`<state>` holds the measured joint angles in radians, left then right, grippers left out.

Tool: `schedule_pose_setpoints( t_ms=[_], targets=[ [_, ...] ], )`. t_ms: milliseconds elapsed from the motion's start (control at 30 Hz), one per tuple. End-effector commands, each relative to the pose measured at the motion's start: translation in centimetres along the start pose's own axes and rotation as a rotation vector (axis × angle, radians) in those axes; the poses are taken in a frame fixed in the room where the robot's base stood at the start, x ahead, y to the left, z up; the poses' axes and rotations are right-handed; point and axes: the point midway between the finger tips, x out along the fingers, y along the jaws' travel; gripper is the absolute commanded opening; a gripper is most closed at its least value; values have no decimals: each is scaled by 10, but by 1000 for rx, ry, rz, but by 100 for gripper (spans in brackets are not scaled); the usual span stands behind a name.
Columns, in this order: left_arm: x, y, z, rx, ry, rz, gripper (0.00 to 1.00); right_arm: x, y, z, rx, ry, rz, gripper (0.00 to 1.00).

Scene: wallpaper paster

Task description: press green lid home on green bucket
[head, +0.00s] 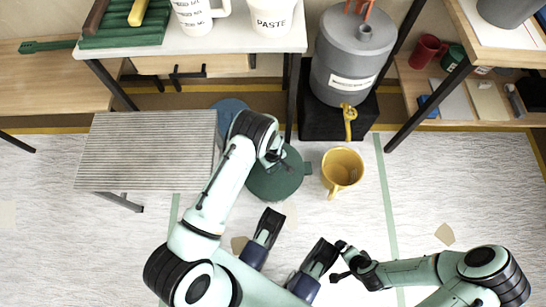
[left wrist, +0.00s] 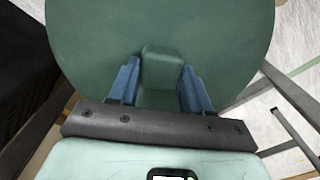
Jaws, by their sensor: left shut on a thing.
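The green lid (head: 276,183) is a dark green disc in the middle of the head view, and it fills most of the left wrist view (left wrist: 160,30). My left gripper (head: 274,158) is over the lid. In the left wrist view its two blue fingers (left wrist: 157,88) stand on either side of the lid's green block handle, shut on it. I cannot make out the green bucket's body; a small green tab (head: 307,168) sticks out at the disc's right edge. Whether the lid is seated cannot be told from above. My right gripper (head: 338,262) is empty and looks open, low over the floor.
A yellow mug-shaped bucket (head: 342,167) stands just right of the lid. A grey tank (head: 352,55) with a yellow tap is behind it on a black stand (head: 318,122). A ribbed bench (head: 148,150) is at left, with a blue round thing (head: 226,108) beside it. Front floor is mostly clear.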

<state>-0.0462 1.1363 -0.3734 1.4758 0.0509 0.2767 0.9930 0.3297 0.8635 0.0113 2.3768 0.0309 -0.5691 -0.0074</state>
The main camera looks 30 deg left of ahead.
Motion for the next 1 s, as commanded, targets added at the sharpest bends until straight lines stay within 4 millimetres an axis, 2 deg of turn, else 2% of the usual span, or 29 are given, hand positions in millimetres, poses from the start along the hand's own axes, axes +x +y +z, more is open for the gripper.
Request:
schedule_pose_setpoints(
  t_ms=[567,600,667,700,1000],
  targets=[
    [15,0,0,0,0,0,15,12,2,0,0,-2,1,100],
    [15,0,0,0,0,0,55,12,2,0,0,-2,1,100],
    [14,0,0,0,0,0,74,11,2,0,0,-2,1,100],
    [14,0,0,0,0,0,78,11,2,0,0,-2,1,100],
    [13,0,0,0,0,0,78,10,2,0,0,-2,1,100]
  ],
)
